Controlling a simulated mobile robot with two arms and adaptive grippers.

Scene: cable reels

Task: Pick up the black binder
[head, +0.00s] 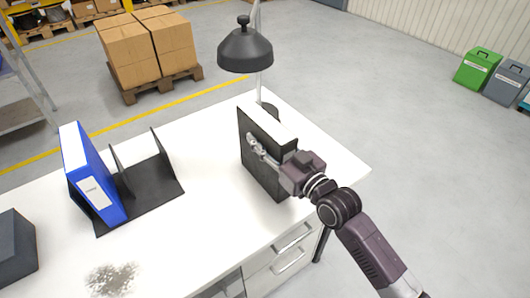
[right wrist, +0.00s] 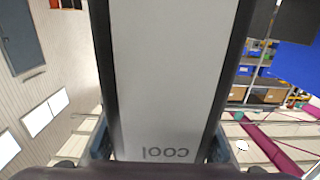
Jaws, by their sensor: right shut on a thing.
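The black binder (head: 257,174) is upright at the right part of the white table, near the lamp. My right gripper (head: 258,146) is shut on it from the right, with a finger against its dark side face. In the right wrist view the binder's pale spine label (right wrist: 168,75) fills the middle between the two fingers, with dark edges on both sides. I cannot tell whether its bottom touches the table. My left gripper is not in view.
A blue binder (head: 92,174) leans in a black rack (head: 152,188) at the table's left. A black desk lamp (head: 246,50) stands behind the black binder. A dark box (head: 14,248) sits at the front left. The table (head: 208,178) is clear between rack and binder.

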